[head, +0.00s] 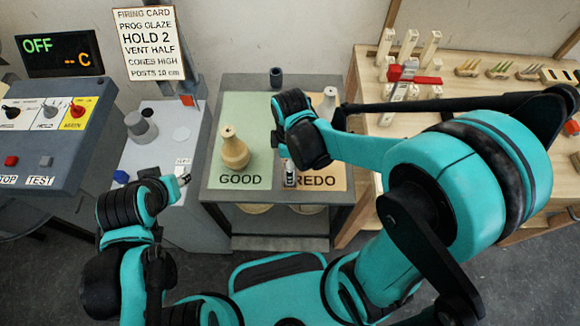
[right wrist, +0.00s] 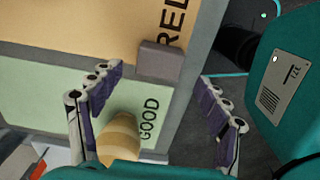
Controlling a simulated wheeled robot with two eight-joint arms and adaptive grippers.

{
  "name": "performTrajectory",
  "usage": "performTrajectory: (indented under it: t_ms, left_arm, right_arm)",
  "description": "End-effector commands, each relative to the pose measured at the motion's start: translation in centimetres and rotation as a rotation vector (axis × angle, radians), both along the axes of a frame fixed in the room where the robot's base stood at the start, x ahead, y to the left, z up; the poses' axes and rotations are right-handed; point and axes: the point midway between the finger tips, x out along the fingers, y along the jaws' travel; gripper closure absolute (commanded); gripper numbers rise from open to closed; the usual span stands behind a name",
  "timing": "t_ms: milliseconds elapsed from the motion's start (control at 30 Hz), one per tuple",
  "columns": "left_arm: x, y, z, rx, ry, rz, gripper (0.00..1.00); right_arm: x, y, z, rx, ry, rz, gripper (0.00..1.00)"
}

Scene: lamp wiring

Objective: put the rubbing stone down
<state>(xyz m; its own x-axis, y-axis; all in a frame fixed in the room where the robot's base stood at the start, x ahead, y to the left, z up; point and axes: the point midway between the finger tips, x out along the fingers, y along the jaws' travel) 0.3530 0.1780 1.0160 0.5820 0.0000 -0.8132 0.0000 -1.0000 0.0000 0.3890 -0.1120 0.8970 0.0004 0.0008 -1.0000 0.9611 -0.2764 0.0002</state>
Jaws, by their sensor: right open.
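The rubbing stone, a small grey block (right wrist: 160,60), lies on the table by the line between the green GOOD field (head: 256,120) and the orange REDO field (head: 325,182), near the grey front edge. In the head view my right arm hides it. My right gripper (head: 289,172) is over this spot; in the right wrist view its fingers (right wrist: 162,82) are spread wide, with the block between and beyond them, apart from both. My left gripper (head: 182,180) is left of the table and seems empty; its jaw opening is too small to judge.
A tan vase (head: 234,150) stands on GOOD, also in the right wrist view (right wrist: 122,135). A pale bottle (head: 328,103) stands on REDO, and a dark cup (head: 276,77) at the back edge. A control panel (head: 45,125) is at left, a wooden bench (head: 470,110) with posts at right.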

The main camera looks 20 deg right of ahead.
Motion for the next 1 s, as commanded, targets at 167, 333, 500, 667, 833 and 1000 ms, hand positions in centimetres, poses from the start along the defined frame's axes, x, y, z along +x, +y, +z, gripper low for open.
performTrajectory:
  t_ms: [167,333,500,667,833,1000]
  left_arm:
    - [0.0,0.0,1.8,0.000,0.000,0.000,0.60]
    - [0.0,0.0,2.3,0.000,0.000,0.000,0.60]
    - [0.0,0.0,2.3,0.000,0.000,0.000,0.60]
    - [0.0,0.0,2.3,0.000,0.000,0.000,0.60]
    - [0.0,0.0,2.3,0.000,0.000,0.000,0.60]
    - [0.0,0.0,2.3,0.000,0.000,0.000,0.60]
  right_arm:
    - [0.0,0.0,3.8,0.000,0.000,0.000,0.24]
    - [0.0,0.0,5.4,0.001,-0.001,-0.003,0.24]
    - [-0.3,-0.8,6.9,0.013,-0.058,-0.123,0.24]
    - [-1.2,-2.5,9.4,0.068,-0.198,-0.430,0.24]
    - [-2.3,-4.4,11.9,0.180,-0.357,-0.795,0.24]
    - [-3.2,-5.9,13.4,0.305,-0.470,-1.079,0.24]
